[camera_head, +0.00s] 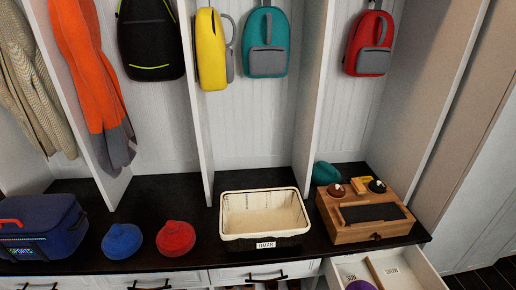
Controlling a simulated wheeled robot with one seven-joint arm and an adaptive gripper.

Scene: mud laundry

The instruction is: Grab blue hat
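A blue hat (122,241) sits on the dark bench top, left of centre and near the front edge. A red hat (176,238) of similar shape sits just to its right, apart from it. A blue bag (40,228) marked SPORTS, with a red handle, stands to its left with a gap between. The blue hat is in full view with nothing over it. My gripper is not in view.
A cream-lined basket (263,214) and a wooden box (362,209) stand further right; a teal hat (326,173) is behind the box. An open drawer (406,270) juts out at lower right. White dividers rise behind. Backpacks and coats hang above.

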